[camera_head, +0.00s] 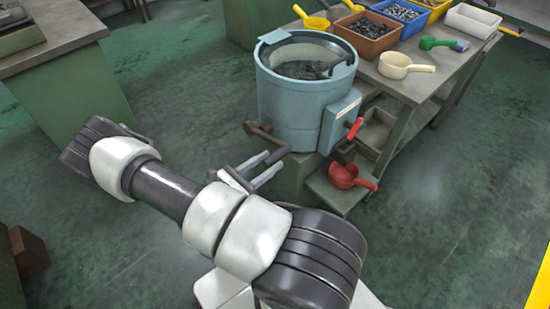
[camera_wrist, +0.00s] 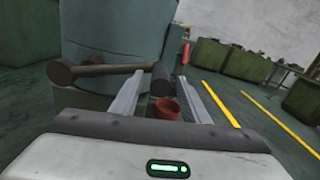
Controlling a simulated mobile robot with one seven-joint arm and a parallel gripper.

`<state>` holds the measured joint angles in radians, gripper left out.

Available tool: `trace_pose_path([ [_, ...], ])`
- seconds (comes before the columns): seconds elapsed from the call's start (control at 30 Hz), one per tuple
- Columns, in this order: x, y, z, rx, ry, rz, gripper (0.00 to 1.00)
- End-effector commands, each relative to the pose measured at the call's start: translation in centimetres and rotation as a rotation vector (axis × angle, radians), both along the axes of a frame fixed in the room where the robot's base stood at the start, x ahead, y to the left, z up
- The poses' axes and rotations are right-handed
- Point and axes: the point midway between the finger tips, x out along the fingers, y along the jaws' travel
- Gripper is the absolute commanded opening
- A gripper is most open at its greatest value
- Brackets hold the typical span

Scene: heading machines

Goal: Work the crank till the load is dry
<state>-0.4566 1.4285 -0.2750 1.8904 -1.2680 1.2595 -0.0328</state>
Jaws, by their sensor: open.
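The light-blue drum machine (camera_head: 290,108) stands ahead, with dark grey load (camera_head: 300,70) in its open top. Whether that load is wet cannot be told. A brown crank (camera_head: 268,137) sits low on its front; its bar (camera_wrist: 105,70) runs across the wrist view from a round end at left to a dark handle (camera_wrist: 161,80) at right. My gripper (camera_head: 262,170) is open at the crank's near side. In the wrist view the handle appears between its two fingers (camera_wrist: 162,90). Contact cannot be told. A red lever (camera_head: 354,128) is on the drum's right side.
A red scoop (camera_head: 344,176) lies on a low shelf right of the crank. A bench (camera_head: 410,82) at right carries bins of parts and scoops. A green cabinet (camera_head: 75,90) stands at left. Green floor (camera_head: 175,75) between them is clear.

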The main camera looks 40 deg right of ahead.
Motion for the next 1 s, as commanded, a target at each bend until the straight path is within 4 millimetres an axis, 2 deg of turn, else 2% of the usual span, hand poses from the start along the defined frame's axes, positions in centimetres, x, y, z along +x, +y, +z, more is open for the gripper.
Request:
trace_pose_path([
  [0.1,0.1,-1.8,-0.1,0.000,0.000,-0.002,0.42],
  [0.2,0.2,-2.7,0.0,0.000,0.001,-0.001,0.42],
  [0.57,0.2,-3.3,0.0,0.001,0.001,0.000,0.42],
  [0.67,0.2,-3.2,0.0,0.001,0.001,0.000,0.28],
  [0.83,0.2,-3.2,0.0,0.000,0.001,0.000,0.00],
  [1.0,0.2,-3.2,0.0,0.000,0.001,0.000,0.00],
])
